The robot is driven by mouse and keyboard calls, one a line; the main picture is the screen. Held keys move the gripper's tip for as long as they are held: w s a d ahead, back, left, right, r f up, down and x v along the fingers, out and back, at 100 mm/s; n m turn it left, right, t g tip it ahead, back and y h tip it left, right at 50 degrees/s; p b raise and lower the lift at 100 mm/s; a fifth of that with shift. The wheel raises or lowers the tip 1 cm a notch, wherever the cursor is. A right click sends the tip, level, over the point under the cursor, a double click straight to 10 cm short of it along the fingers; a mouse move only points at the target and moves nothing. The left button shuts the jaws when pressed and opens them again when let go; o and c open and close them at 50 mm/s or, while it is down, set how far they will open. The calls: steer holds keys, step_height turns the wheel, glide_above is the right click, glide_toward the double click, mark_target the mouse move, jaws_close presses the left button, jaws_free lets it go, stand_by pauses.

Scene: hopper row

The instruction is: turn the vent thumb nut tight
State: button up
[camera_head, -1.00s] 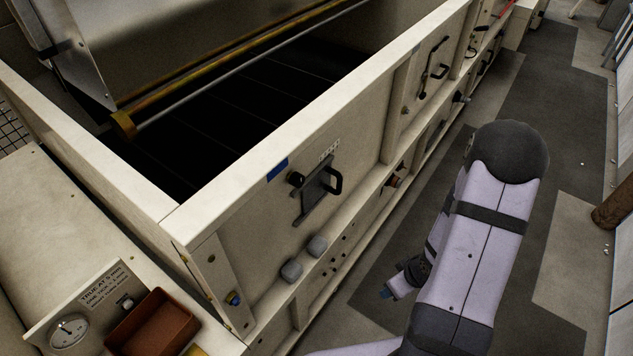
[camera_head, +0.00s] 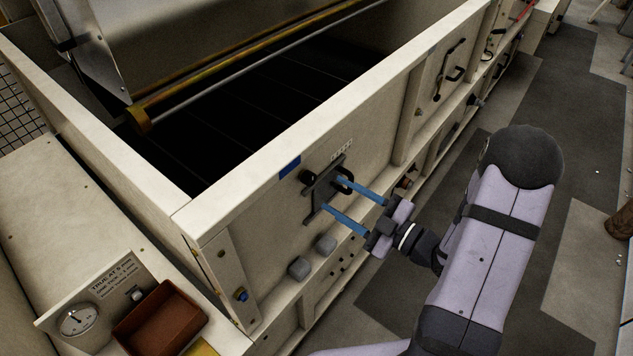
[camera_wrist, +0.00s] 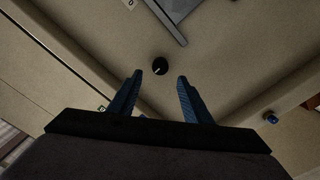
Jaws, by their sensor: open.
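A small round black knob with a pale mark, which looks like the vent thumb nut (camera_wrist: 160,67), is on the pale hopper wall in the wrist view.
A red-brown tray (camera_head: 160,318) and a dial gauge (camera_head: 77,320) stand at lower left. Floor is open at right.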

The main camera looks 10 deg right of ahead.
mark_target(312, 181)
steer(key=shift+w+a, duration=0.1)
steer(key=p+x, duration=0.2)
steer(key=x, duration=0.3)
steer(key=shift+a+r, duration=0.1)
steer(key=shift+a, duration=0.05)
steer(key=shift+p+x, duration=0.5)
steer(key=shift+x, duration=0.45)
steer(key=shift+c, duration=0.7)
steer(key=c, duration=0.9)
